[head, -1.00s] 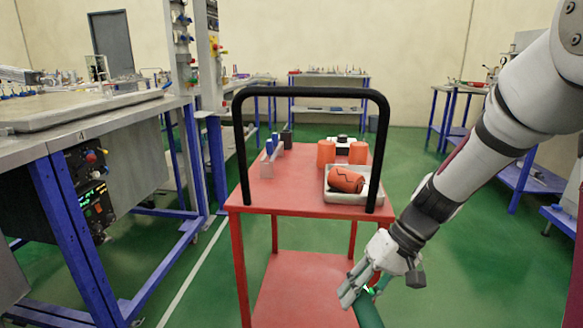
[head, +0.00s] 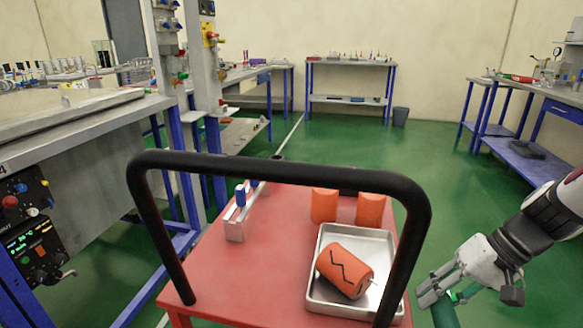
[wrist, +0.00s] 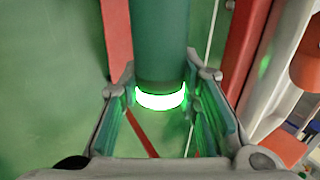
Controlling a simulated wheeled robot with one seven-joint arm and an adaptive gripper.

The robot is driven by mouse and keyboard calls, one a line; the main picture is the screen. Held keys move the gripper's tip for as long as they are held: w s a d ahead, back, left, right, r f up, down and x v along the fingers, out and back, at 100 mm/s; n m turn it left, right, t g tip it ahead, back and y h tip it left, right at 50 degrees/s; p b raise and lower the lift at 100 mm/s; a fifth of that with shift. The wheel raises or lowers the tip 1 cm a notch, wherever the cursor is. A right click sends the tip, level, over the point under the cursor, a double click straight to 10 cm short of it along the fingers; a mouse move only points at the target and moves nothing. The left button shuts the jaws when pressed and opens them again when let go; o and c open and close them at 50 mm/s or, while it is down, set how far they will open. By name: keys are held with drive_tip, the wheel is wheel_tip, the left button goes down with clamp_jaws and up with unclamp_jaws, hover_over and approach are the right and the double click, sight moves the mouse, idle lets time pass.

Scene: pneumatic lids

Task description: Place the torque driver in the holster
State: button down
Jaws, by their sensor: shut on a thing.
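My gripper (head: 442,292) is at the lower right of the head view, beside the right side of the red cart. It is shut on a dark green cylindrical tool, which I take as the torque driver (head: 446,316). In the wrist view the driver (wrist: 162,45) stands between the two fingers (wrist: 160,98), with a bright glowing green ring at its near end. Its far end runs out of both views. I cannot pick out a holster for certain in these frames.
The red cart (head: 205,283) has a black handle (head: 280,165) at its near end. On it are a metal tray (head: 325,300) holding a marked orange cylinder (head: 345,270), two upright orange cylinders (head: 324,205) (head: 370,210), and a small rack (head: 236,228). A grey workbench (head: 90,120) stands left.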

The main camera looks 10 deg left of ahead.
drive_tip(key=r+p, duration=0.4)
drive_tip(key=r, duration=0.1)
drive_tip(key=s+r+p, duration=0.1)
drive_tip(key=r+p, duration=0.2)
drive_tip(key=shift+a+r, duration=0.1)
drive_tip(key=shift+r, duration=0.1)
drive_tip(key=s+r+p, duration=0.9)
drive_tip(key=r+p, duration=0.5)
drive_tip(key=s+r+p, duration=0.9)
drive_tip(key=r+p, duration=0.6)
drive_tip(key=w+a+f+m+t+h, duration=0.1)
drive_tip(key=w+f+t, duration=0.2)
drive_tip(key=w, duration=0.5)
drive_tip(key=w+f+m+t, duration=0.15)
drive_tip(key=w+t, duration=0.25)
drive_tip(key=w, duration=0.5)
drive_tip(key=w+a+r+t+h, duration=0.2)
drive_tip(key=w+a+t+h, duration=0.3)
drive_tip(key=w, duration=0.5)
drive_tip(key=w+a+r+n+t, duration=0.1)
drive_tip(key=w+a+r+t, duration=0.2)
drive_tip(key=a+r, duration=0.4)
drive_tip(key=w+a+r+n+t, duration=0.1)
drive_tip(key=w+a+r+t, duration=0.2)
drive_tip(key=a+r, duration=0.5)
drive_tip(key=a, duration=0.6)
drive_tip(key=shift+a+r+h+b, duration=0.2)
drive_tip(key=shift+a+h+b, duration=0.1)
drive_tip(key=shift+a, duration=0.05)
